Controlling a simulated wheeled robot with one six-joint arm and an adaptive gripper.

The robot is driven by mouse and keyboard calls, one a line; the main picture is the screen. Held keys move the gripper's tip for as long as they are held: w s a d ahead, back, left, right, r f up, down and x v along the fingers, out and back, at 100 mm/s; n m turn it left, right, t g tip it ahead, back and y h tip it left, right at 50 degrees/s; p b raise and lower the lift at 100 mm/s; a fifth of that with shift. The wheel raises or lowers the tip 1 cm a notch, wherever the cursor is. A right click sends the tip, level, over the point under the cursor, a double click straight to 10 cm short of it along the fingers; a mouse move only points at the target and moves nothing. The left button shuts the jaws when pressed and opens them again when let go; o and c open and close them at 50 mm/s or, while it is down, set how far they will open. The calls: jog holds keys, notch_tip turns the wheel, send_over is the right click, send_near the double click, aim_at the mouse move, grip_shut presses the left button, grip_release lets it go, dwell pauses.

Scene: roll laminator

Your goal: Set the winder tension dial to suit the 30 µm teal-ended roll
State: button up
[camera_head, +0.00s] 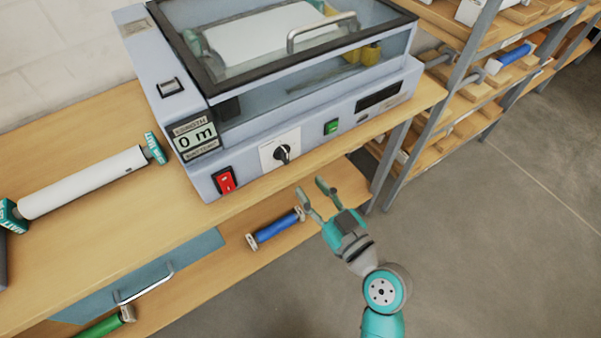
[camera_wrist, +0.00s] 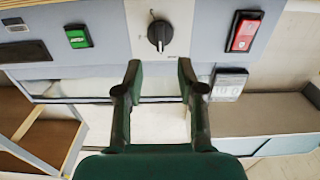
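The winder tension dial (camera_head: 282,153) is a black knob with a pale pointer line on a white plate on the laminator's front panel. It also shows in the wrist view (camera_wrist: 159,34), just beyond my fingertips. The scale marks are too small to read. My gripper (camera_head: 313,190) is open and empty in front of the panel, a little below and right of the dial. In the wrist view its fingers (camera_wrist: 157,72) are apart and do not touch the knob. The white roll with teal ends (camera_head: 85,182) lies on the bench left of the laminator.
The laminator (camera_head: 345,115) has a clear lid with a handle. A red switch (camera_head: 225,181), a green button (camera_head: 331,127) and a "0 m" display (camera_head: 196,139) are near the dial. A blue roll (camera_head: 275,228) lies on the lower shelf. Racks (camera_head: 480,75) stand right; floor is clear.

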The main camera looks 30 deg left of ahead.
jog(key=shift+v, duration=1.6)
jog(key=shift+f, duration=0.1)
jog(key=s+d+f+m+t+h, duration=0.4)
jog(key=d+f, duration=0.3)
jog(key=d, duration=0.4)
jog(key=s+d+f+m+t+h, duration=0.35)
jog(key=d+f+m+h, duration=0.3)
jog(key=d, duration=0.45)
jog(key=s+d+r+m+h, duration=0.1)
jog(key=s+d+r+h, duration=0.2)
jog(key=s, duration=0.6)
jog(key=s+d+r+m+h, duration=0.2)
jog(key=s+d+r+h, duration=0.1)
jog(key=s+d, duration=0.5)
jog(key=shift+s, duration=0.7)
jog(key=shift+r, duration=0.1)
